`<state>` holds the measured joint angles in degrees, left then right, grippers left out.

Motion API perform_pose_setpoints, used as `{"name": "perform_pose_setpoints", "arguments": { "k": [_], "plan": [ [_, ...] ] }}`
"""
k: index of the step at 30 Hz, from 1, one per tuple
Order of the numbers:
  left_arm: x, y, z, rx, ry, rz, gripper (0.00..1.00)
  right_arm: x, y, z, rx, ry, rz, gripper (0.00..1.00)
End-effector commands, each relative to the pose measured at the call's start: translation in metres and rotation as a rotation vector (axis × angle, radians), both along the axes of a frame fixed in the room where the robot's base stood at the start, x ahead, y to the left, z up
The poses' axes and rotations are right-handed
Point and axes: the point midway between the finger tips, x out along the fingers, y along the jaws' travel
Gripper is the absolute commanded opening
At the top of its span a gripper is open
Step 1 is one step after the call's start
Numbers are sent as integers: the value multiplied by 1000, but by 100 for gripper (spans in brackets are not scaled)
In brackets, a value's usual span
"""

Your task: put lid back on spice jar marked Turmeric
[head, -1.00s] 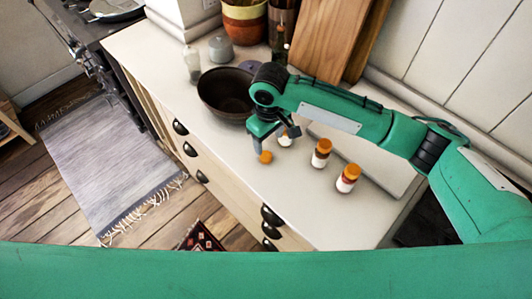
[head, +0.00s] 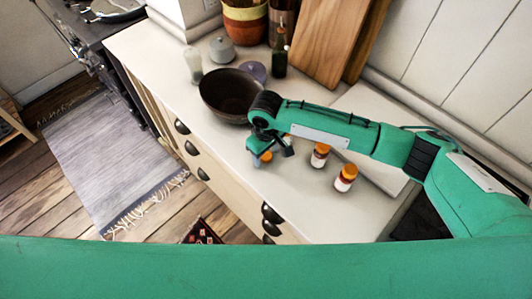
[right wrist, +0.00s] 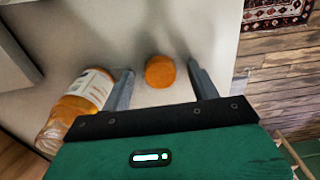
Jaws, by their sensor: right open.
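The orange lid (head: 266,157) lies on the counter near its front edge, partly covered by my right gripper (head: 270,152) in the head view. In the right wrist view the lid (right wrist: 160,72) sits between the two spread fingertips, with a gap on each side. My right gripper is open and holds nothing. A glass jar (right wrist: 82,102) with orange contents and a pale label stands just outside the left finger in that view. My left gripper is not in view.
A cutting board (head: 325,45) leans at the back. The counter's front edge is close.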

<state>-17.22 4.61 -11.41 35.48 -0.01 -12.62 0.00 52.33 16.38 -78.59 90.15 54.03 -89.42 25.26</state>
Motion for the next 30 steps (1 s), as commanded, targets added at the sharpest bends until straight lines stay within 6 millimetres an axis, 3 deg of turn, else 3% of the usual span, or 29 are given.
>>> {"name": "perform_pose_setpoints", "arguments": {
  "k": [8,15,16,30],
  "plan": [
    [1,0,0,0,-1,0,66,0,0,0,0,0,1,61],
    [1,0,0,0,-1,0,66,0,0,0,1,1,1,16],
    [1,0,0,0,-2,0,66,0,0,0,1,1,1,13],
    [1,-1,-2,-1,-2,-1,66,0,0,5,1,0,0,13]
  ]
}}
